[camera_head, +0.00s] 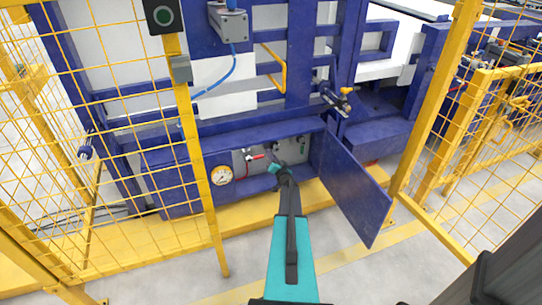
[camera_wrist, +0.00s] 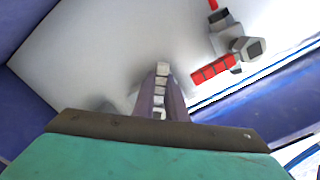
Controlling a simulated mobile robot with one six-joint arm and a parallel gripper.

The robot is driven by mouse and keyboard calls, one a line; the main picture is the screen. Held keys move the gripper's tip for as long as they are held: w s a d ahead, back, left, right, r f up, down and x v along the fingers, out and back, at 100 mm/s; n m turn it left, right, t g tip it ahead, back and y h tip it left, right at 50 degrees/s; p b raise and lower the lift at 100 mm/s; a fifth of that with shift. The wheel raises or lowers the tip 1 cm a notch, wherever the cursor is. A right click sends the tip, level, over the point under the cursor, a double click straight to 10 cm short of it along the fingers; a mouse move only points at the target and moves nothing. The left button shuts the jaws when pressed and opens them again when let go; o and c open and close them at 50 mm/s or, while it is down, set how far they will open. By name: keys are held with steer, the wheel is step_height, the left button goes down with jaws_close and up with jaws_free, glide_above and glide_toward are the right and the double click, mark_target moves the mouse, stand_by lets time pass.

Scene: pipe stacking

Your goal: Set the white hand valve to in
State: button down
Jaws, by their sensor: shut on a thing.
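The white hand valve (camera_wrist: 161,88) shows in the wrist view as a pale ribbed handle between my fingers. My gripper (camera_wrist: 160,104) is shut on this handle, and its fingers hide the sides of it. The valve body is hard to make out. In the head view my gripper (camera_head: 273,161) reaches into the low open compartment at the back panel. The white handle cannot be told apart there, and its in or out setting cannot be read.
A red-handled valve (camera_wrist: 214,68) sits just right of my gripper in the wrist view; in the head view the red handle (camera_head: 257,157) is left of it. A gauge (camera_head: 221,175) is further left. The open blue door (camera_head: 350,185) stands close on the right. A yellow mesh fence (camera_head: 110,130) is left.

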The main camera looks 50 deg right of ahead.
steer(key=c, duration=1.9)
jaws_free()
steer(key=shift+w+a, duration=0.1)
steer(key=shift+w, duration=0.05)
steer(key=shift+o, duration=0.5)
steer(key=shift+s, duration=0.2)
steer(key=p+v, duration=0.1)
steer(key=v, duration=1.2)
steer(key=shift+s, duration=0.25)
steer(key=shift+s+a, duration=0.1)
steer(key=shift+a, duration=0.05)
